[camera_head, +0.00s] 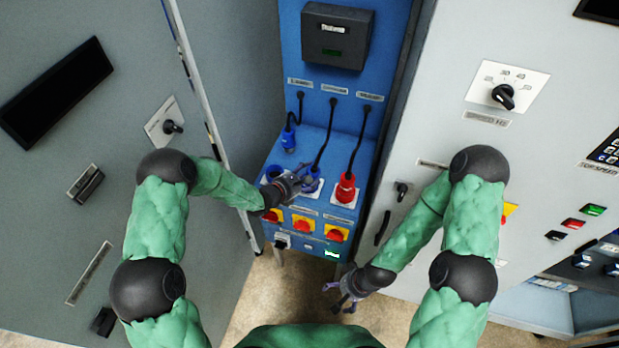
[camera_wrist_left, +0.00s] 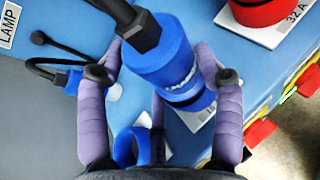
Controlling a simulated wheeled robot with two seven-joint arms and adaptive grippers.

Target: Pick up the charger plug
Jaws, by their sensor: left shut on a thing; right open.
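The charger plug, a blue round plug on a black cable, stands at the middle socket of the blue panel in the head view (camera_head: 311,183). It fills the middle of the left wrist view (camera_wrist_left: 165,60), with white lettering on its side. My left gripper (camera_head: 303,179) is shut on it, with purple fingers on both sides of its body. The plug appears to sit over a blue socket on a white plate; I cannot tell whether it is fully seated. My right gripper (camera_head: 343,298) is open and empty, low in front of the panel.
A red plug (camera_head: 345,188) stands to the right. Another blue plug (camera_head: 288,139) hangs from its cable to the left, and an empty blue socket (camera_wrist_left: 128,148) is close by. Yellow-red switches (camera_head: 335,235) line the front. Grey cabinets flank the panel closely.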

